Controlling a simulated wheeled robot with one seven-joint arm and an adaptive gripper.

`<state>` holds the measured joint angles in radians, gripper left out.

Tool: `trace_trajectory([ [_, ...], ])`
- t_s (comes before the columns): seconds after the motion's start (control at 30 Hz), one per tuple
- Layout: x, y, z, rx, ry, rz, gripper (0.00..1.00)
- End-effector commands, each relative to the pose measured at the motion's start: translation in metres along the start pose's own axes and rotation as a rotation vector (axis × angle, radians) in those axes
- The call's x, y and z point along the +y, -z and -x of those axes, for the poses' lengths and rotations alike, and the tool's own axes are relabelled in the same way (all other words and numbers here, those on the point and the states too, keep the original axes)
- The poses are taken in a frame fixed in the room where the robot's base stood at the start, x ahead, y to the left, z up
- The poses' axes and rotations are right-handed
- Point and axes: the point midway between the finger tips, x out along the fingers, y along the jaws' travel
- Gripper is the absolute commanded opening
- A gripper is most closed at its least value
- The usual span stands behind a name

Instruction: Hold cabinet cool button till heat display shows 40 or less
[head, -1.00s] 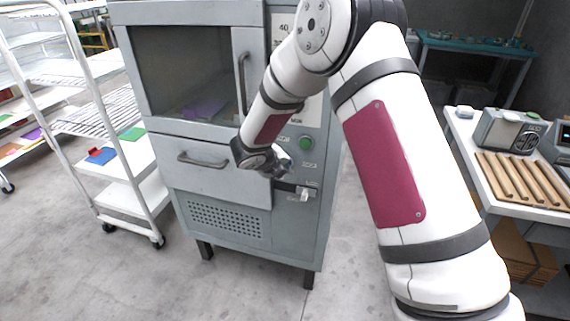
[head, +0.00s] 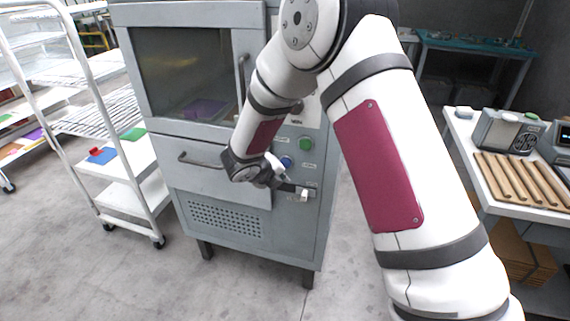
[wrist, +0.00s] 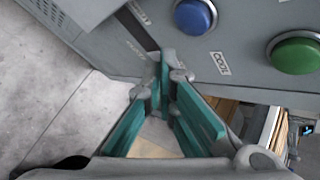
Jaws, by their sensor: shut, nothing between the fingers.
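The grey cabinet (head: 222,150) stands ahead in the head view. Its blue button (head: 287,161) and green button (head: 306,143) are on the right front panel. In the wrist view the blue button (wrist: 195,15) is at the top, with a COOL label (wrist: 220,63) beside it, and the green button (wrist: 296,54) is at the right. My gripper (wrist: 168,68) is shut and empty, its fingertips apart from the blue button. In the head view my gripper (head: 277,168) is just left of that button. My arm hides the upper panel, so I cannot read the heat display.
A latch with a pale knob (head: 303,194) juts out below the buttons. A white rack (head: 112,165) stands at the left. A white table (head: 520,195) with wooden bars (head: 522,178) and grey devices is at the right. The floor in front is clear.

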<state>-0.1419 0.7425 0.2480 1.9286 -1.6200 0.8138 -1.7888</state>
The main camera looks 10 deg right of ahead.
Motion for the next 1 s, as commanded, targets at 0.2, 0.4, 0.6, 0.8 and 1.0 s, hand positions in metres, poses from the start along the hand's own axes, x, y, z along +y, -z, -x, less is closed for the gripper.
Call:
trace_trajectory([
  [0.2, 0.010, 0.010, 0.014, 0.000, 0.001, 0.002, 0.00],
  [0.4, 0.013, 0.014, 0.018, 0.001, 0.001, 0.000, 0.00],
  [0.6, 0.013, 0.014, 0.018, 0.001, 0.001, 0.000, 0.00],
  [0.8, -0.010, 0.016, 0.032, 0.017, 0.020, -0.104, 0.00],
  [1.0, -0.089, 0.039, 0.091, 0.083, 0.088, -0.550, 0.00],
])
